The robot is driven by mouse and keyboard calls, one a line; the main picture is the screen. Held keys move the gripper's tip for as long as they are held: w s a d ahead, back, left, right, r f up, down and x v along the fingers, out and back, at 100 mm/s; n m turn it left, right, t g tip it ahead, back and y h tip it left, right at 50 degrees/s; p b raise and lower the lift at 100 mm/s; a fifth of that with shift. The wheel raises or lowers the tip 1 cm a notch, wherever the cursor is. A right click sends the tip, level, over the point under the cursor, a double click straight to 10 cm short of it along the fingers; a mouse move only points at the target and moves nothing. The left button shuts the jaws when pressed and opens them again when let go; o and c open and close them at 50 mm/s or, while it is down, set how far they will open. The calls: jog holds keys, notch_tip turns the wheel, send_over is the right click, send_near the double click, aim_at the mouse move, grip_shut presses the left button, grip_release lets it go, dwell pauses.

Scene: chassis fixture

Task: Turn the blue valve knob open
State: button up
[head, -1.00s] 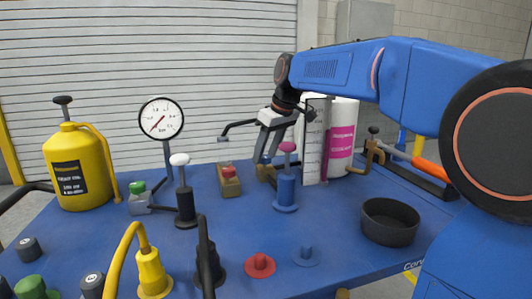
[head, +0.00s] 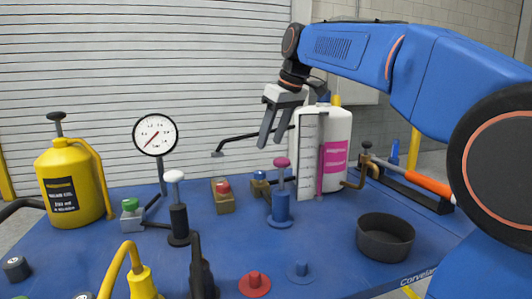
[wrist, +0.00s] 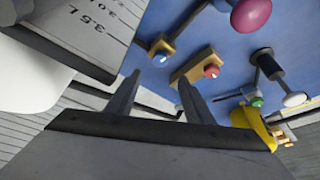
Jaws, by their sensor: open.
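The blue valve knob (head: 259,175) sits on a small brass-coloured block (head: 262,190) near the back of the blue table. Part of this block is hidden behind the pink-topped blue post. The knob also shows in the wrist view (wrist: 160,58), just beyond the fingertips. My gripper (head: 274,140) hangs above and slightly right of the knob in the head view, fingers pointing down. In the wrist view its two fingers (wrist: 159,82) are spread apart with nothing between them. The fingers appear clear of the knob.
A similar block with a red knob (head: 223,186) stands to the left. A blue post with a pink top (head: 281,205) is in front. A white bottle with a scale plate (head: 309,160) stands close on the right. A thin black lever (head: 240,143) passes behind the gripper.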

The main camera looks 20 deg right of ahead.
jog(key=v, duration=0.6)
jog(key=r+m+g+h, duration=0.1)
jog(key=m+g+h, duration=0.1)
jog(key=m+g, duration=0.25)
send_over(260, 172)
jog(key=shift+m+t, duration=0.25)
jog(key=shift+m, duration=0.1)
notch_tip(260, 172, down, 17)
dwell(0.6)
jog(key=shift+c, duration=0.6)
jog(key=c, duration=0.9)
